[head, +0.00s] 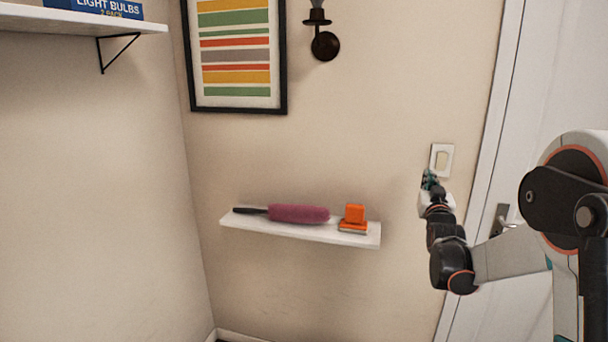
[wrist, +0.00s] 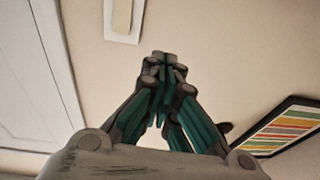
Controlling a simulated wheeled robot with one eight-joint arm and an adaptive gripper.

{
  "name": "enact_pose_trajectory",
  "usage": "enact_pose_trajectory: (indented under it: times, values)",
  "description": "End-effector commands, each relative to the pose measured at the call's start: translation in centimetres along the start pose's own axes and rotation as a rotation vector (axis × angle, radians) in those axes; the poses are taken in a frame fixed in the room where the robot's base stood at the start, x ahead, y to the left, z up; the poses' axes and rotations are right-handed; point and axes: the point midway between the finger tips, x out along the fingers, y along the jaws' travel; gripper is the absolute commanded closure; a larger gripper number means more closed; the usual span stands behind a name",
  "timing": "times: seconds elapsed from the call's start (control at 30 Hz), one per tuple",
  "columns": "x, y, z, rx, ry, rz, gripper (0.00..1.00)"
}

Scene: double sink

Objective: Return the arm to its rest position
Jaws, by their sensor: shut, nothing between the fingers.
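My gripper (head: 429,179) is at the right of the head view, on my arm reaching up in front of the beige wall. It overlaps the lower edge of a white wall switch (head: 442,160); I cannot tell whether it touches it. In the wrist view my gripper (wrist: 163,62) has its teal and grey fingers brought together, with nothing held. The switch plate (wrist: 123,18) shows just beyond the fingertips there. My arm is extended and bent.
A white shelf (head: 365,239) holds a pink duster (head: 298,214) and an orange tool (head: 355,215). A white door (head: 545,75) with a handle stands behind my arm. A striped picture (head: 236,55), a wall lamp (head: 325,45) and an upper-left shelf (head: 60,19) with a light-bulb box (head: 108,8) are also there.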

Motion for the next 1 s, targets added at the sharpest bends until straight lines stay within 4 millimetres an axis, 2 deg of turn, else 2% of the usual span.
enact_pose_trajectory:
  times: [0.03,0.2,0.47,0.77,1.0]
  values:
    - [-1.1,-0.7,-0.9,0.001,-0.039,-0.008,1.0]
    - [-4.9,-2.6,-2.7,0.003,-0.181,-0.032,1.0]
    - [-12.9,-5.0,-4.2,0.0,-0.399,-0.07,1.0]
    - [-24.7,-6.7,-3.9,-0.016,-0.65,-0.115,1.0]
    - [-35.4,-7.3,-2.2,-0.036,-0.851,-0.15,1.0]
